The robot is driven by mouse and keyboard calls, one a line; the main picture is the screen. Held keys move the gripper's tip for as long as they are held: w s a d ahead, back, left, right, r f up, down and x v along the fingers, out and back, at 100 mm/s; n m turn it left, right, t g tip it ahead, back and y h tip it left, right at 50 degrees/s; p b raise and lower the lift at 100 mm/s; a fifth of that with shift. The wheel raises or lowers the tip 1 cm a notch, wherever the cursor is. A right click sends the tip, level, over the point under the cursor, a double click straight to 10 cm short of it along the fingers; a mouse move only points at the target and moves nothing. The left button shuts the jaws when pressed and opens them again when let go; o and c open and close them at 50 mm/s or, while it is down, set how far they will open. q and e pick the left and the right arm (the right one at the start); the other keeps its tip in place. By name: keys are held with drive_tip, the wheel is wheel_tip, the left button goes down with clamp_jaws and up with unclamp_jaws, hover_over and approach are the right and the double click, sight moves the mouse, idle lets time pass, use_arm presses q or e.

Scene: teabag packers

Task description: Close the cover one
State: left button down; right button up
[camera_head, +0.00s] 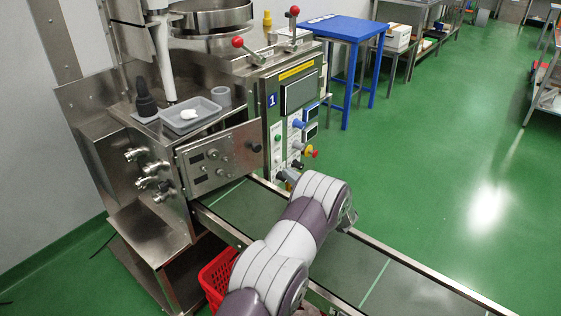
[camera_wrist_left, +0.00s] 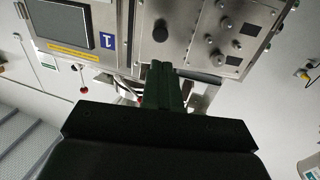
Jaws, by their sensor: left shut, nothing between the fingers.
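Cover one, taken as the steel panel with several knobs (camera_head: 218,162), is on the machine's front, left of the control panel marked 1. It also shows in the left wrist view (camera_wrist_left: 232,30), upside down. Its black knob (camera_head: 253,147) is near its right edge. My left gripper (camera_head: 283,175) is mostly hidden by my wrist in the head view. In the left wrist view its fingers (camera_wrist_left: 166,82) are together and empty, pointing towards the machine front near the black knob (camera_wrist_left: 160,31). Contact is not clear. My right gripper is out of view.
The control panel (camera_head: 300,94) with a screen and coloured buttons sits right of the cover. A conveyor (camera_head: 385,270) runs below my arm. A red basket (camera_head: 216,277) stands beneath it. A grey tray (camera_head: 191,119) rests above the cover. Green floor at right is clear.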

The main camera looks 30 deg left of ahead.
sight(258, 150)
use_arm(q)
drive_tip(key=b+x, duration=0.1)
drive_tip(key=x, duration=1.2)
drive_tip(key=shift+a, duration=0.2)
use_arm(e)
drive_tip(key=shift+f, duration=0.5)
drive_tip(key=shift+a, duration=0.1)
